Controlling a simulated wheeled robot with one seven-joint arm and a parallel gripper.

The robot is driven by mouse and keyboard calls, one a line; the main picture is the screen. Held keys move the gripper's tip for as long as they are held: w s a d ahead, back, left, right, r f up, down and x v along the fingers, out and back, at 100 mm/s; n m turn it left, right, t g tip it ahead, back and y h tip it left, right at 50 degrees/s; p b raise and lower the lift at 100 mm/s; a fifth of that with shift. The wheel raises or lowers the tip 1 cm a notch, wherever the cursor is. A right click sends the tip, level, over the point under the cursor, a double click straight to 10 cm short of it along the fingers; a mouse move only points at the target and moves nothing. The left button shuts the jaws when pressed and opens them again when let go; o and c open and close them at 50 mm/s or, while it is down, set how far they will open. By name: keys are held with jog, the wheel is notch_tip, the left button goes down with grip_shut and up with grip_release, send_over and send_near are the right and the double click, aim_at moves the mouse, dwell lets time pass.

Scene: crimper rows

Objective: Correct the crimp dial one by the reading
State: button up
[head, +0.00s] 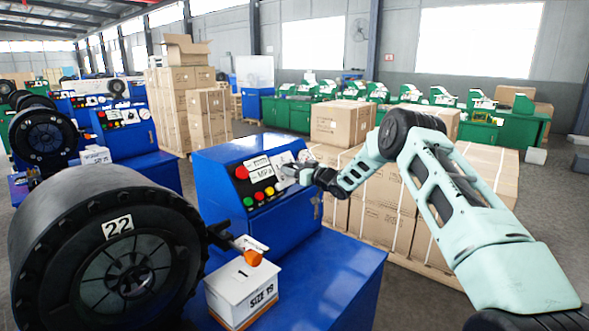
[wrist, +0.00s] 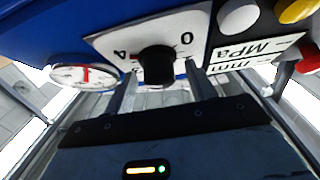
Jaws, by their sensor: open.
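The crimp dial is a black knob (wrist: 157,66) on a white plate (wrist: 197,22) marked 0 and 4, upside down in the wrist view. My gripper (wrist: 158,78) is open, its two fingers on either side of the knob; I cannot tell whether they touch it. A round white gauge (wrist: 70,74) with a red needle sits left of the plate there; its figures are too small to read. In the head view my gripper (head: 297,172) is at the right end of the blue crimper's panel (head: 238,155), hiding the dial. A label reading MPa (head: 262,171) shows there.
The crimper's black round head (head: 118,226) carries the number 22. A white box (head: 240,287) marked SIZE 19 stands on its blue bench (head: 345,272). Other blue crimpers (head: 128,130) stand at left. Stacked cartons (head: 482,172) are behind my arm.

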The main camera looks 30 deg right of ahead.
jog(key=c, duration=1)
jog(key=shift+f+n+b, duration=0.1)
jog(key=shift+n+b, duration=0.2)
jog(key=shift+b, duration=0.25)
jog(key=n+b, duration=0.1)
jog(key=n+y+b, duration=0.1)
jog(key=b, duration=0.1)
jog(key=shift+d+f+g+y, duration=0.1)
jog(key=shift+f+g+y, duration=0.05)
jog(key=shift+g+y, duration=0.15)
jog(key=shift+w+d+r+n+g+y+b, duration=0.1)
jog(key=shift+n+g+y+b, duration=0.3)
jog(key=shift+n, duration=0.55)
jog(key=shift+s+a+r+n+g+y+b, duration=0.1)
jog(key=shift+n+g+y+b, duration=0.1)
jog(key=shift+n+y+b, duration=0.5)
jog(key=shift+w+d+r+n+g+y+b, duration=0.1)
jog(key=shift+n+g+y+b, duration=0.2)
jog(key=shift+n+b, duration=0.6)
jog(key=shift+n+p, duration=0.3)
jog(key=shift+n, duration=0.05)
jog(key=o, duration=1)
